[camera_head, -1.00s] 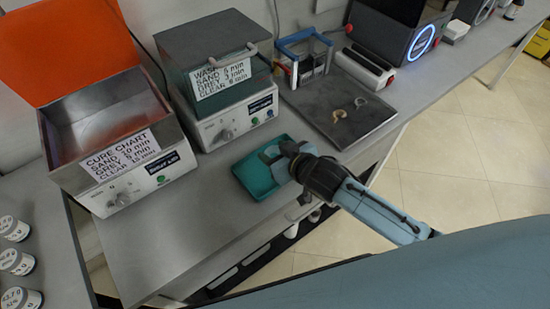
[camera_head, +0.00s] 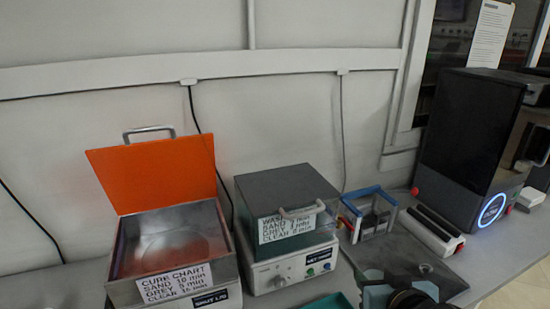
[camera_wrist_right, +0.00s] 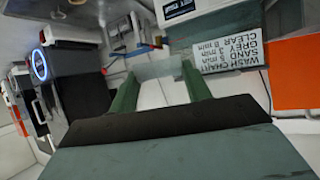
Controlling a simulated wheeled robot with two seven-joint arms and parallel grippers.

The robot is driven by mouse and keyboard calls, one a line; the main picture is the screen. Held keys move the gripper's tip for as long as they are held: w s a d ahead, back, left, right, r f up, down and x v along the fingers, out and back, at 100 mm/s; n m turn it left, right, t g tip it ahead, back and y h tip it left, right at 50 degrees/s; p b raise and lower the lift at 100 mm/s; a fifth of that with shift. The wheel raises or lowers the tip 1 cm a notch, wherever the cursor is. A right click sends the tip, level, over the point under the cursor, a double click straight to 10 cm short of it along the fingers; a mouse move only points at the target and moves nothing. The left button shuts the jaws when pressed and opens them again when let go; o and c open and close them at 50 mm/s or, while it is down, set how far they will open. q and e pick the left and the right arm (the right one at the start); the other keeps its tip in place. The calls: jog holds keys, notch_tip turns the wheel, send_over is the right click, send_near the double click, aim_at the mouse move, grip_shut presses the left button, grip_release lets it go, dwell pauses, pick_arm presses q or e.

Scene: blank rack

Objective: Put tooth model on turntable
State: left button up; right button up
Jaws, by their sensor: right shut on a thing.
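My right gripper (camera_head: 398,290) is at the lower edge of the head view, beside the teal tray (camera_head: 328,301). In the right wrist view its two green fingers (camera_wrist_right: 160,72) are shut on a pale, see-through piece (camera_wrist_right: 158,68), which looks like a clear tooth model; its shape is hard to tell. The turntable (camera_head: 172,248) is a round disc inside the open cure box (camera_head: 222,250), left of and apart from the gripper. My left gripper is not in view.
The orange lid (camera_head: 155,172) of the cure box stands open. The wash unit (camera_head: 285,200) stands between that box and my gripper. A blue-framed rack (camera_head: 370,215), a white bar unit (camera_head: 430,230) and a black printer (camera_head: 465,140) stand to the right.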

jog(key=shift+s+d+r, duration=0.2)
jog(key=shift+d+r, duration=0.05)
jog(key=w+a+f+n+y, duration=0.2)
jog(key=a+f, duration=0.1)
jog(key=f, duration=0.3)
jog(key=w+a+f+n+y, duration=0.1)
jog(key=w+a+f+y, duration=0.1)
jog(key=a+f, duration=0.2)
notch_tip(320, 180, down, 3)
jog(key=shift+a+f+n+g, duration=0.1)
jog(key=shift+a+n+g, duration=0.15)
jog(key=shift+n+g, duration=0.15)
jog(key=shift+f, duration=0.1)
notch_tip(320, 180, down, 5)
jog(key=shift+f+b, duration=0.2)
jog(key=shift+b, duration=0.5)
notch_tip(320, 180, down, 3)
jog(key=shift+r, duration=0.15)
jog(key=shift+f, duration=0.65)
jog(key=shift+f, duration=0.1)
